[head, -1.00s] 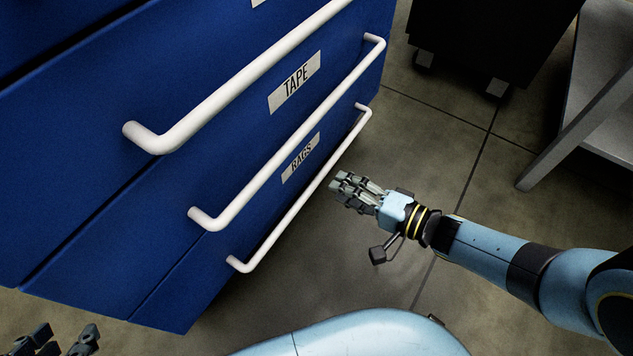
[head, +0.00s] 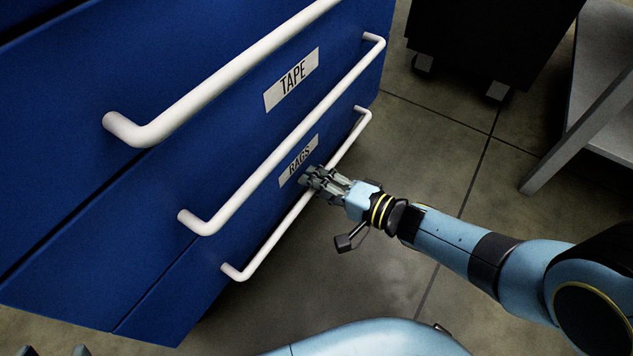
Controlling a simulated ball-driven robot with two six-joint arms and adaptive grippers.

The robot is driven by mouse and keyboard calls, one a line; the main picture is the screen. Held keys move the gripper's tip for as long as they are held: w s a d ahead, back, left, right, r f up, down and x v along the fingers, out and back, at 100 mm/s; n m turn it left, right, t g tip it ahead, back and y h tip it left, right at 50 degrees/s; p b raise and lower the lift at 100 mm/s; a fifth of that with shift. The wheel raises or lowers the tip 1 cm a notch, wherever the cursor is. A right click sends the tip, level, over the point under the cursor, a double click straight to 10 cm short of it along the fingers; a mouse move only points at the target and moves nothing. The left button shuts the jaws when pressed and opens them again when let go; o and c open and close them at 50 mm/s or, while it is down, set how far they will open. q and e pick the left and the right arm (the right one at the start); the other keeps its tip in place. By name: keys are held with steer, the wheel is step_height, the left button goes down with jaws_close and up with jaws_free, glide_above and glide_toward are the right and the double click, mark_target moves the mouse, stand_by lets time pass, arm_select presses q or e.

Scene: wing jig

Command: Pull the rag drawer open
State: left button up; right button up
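The rag drawer (head: 215,300) is the lowest blue drawer front in the head view, with a white RAGS label (head: 299,161) and a white bar handle (head: 262,246) below the label. It looks closed, flush with the cabinet. My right gripper (head: 318,180) is at the upper middle part of this handle, its fingers overlapping the bar. The fingers hide that stretch of bar, so I cannot tell whether they are closed on it. My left gripper (head: 53,351) shows only as two separated fingertips at the bottom left edge, empty and away from the drawer.
The TAPE drawer label (head: 291,80) and its white handle (head: 265,143) are just above. Another handle (head: 220,80) is higher up. A black wheeled cabinet (head: 490,40) and a grey metal stand (head: 590,110) are at the upper right.

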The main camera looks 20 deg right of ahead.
jaws_close()
stand_by(0.4)
